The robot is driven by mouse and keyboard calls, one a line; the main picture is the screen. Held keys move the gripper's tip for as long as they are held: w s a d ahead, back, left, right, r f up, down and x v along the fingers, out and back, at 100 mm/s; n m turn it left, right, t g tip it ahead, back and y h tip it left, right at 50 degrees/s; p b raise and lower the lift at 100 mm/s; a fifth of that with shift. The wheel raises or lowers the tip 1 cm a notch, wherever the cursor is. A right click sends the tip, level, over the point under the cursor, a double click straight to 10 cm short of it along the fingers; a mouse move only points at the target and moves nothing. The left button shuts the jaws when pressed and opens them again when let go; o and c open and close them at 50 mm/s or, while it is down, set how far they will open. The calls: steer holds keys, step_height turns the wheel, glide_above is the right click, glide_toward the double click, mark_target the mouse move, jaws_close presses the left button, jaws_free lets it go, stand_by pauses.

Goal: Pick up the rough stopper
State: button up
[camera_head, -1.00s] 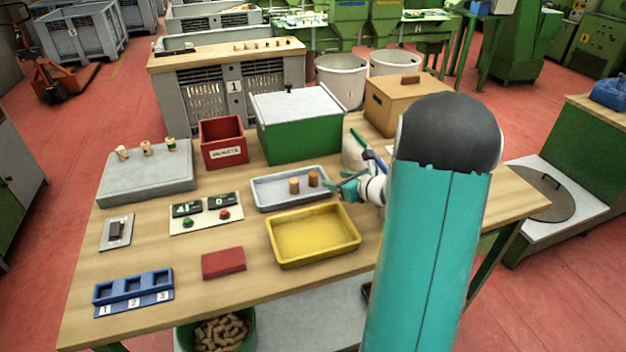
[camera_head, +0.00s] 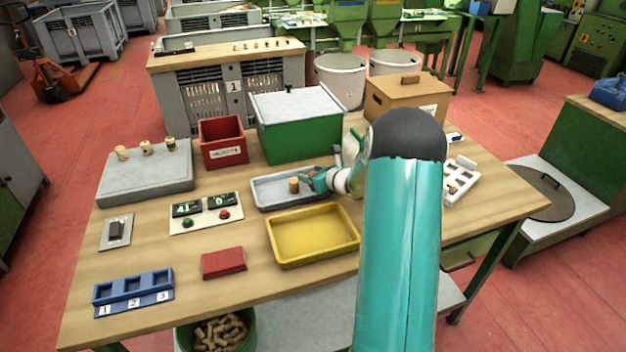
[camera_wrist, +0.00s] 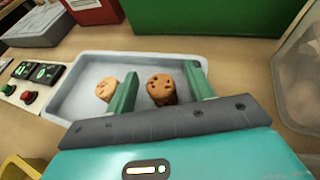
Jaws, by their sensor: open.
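The rough stopper (camera_wrist: 161,90), a brown cork with dark pits on its top, stands upright in the grey tray (camera_wrist: 75,75). In the wrist view it lies between the two green fingers of my gripper (camera_wrist: 161,72), which are open, with gaps showing on both sides. A paler stopper (camera_wrist: 106,89) with fewer marks stands just left of the left finger. In the head view my gripper (camera_head: 314,181) is over the right part of the tray (camera_head: 262,197) and hides the rough stopper. The paler stopper (camera_head: 294,185) shows beside it.
A yellow tray (camera_head: 313,237) lies in front of the grey one. A green box (camera_head: 300,135) and a red bin (camera_head: 223,148) stand behind. A button panel (camera_head: 206,213) is to the left. A clear container (camera_wrist: 300,85) stands close on the right in the wrist view.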

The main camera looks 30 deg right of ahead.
steer(key=c, duration=1)
steer(key=shift+r, duration=0.1)
